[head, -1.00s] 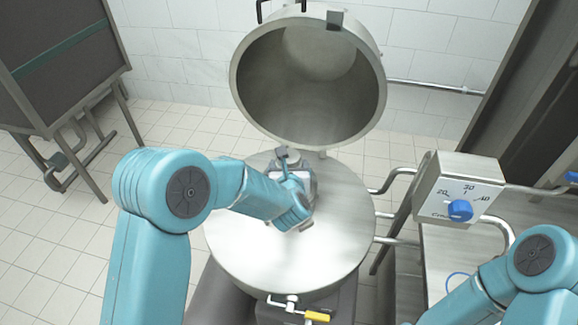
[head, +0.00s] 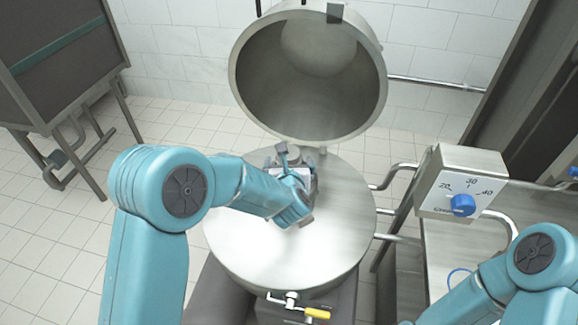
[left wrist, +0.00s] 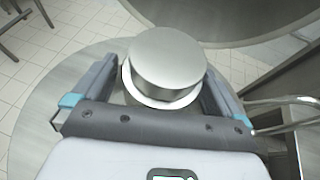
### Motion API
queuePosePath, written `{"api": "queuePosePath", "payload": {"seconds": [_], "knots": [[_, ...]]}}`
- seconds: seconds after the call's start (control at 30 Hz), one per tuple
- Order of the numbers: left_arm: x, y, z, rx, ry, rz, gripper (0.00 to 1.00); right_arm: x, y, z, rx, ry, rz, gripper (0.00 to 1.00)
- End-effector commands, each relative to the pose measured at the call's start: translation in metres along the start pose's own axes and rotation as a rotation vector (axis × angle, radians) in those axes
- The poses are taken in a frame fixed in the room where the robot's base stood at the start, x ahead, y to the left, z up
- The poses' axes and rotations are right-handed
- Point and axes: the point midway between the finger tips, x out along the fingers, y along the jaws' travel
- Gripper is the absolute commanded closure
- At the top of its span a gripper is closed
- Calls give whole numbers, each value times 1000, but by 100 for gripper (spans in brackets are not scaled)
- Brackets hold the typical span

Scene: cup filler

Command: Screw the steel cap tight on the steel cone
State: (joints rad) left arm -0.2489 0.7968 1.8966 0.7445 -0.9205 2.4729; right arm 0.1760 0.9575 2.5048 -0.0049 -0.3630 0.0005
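In the left wrist view the steel cap (left wrist: 167,55) is a round, flat-topped disc at the top middle. A paler round rim (left wrist: 155,97), perhaps part of the cone, shows beneath it; the rest of the cone is hidden. My left gripper (left wrist: 165,66) has one finger on each side of the cap, close to its edges; I cannot tell whether they touch it. In the head view my left gripper (head: 288,160) is over the far part of the round steel top, largely hidden by my arm. My right gripper is outside the view; only its arm shows.
The round steel top (head: 240,245) is clear around my gripper. A large open lid (head: 250,95) stands behind it. A dial box (head: 460,180) and pipes stand to the right. A yellow-handled valve (head: 316,314) is at the front.

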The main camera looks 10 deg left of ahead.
Motion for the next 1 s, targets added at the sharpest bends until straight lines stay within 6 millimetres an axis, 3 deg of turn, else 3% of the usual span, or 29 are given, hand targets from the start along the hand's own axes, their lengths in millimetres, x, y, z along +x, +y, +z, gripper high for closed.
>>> {"api": "queuePosePath", "payload": {"seconds": [0.13,0.23,0.6,0.8,1.0], "knots": [[-5,0,13,0,1,0,0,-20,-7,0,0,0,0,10],[-24,-1,5,0,-3,-4,0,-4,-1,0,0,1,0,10],[-104,-1,6,0,-3,-3,0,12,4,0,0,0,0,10],[-121,0,6,0,-1,-1,0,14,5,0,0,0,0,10],[-123,0,6,0,0,1,0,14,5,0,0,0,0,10]]}}
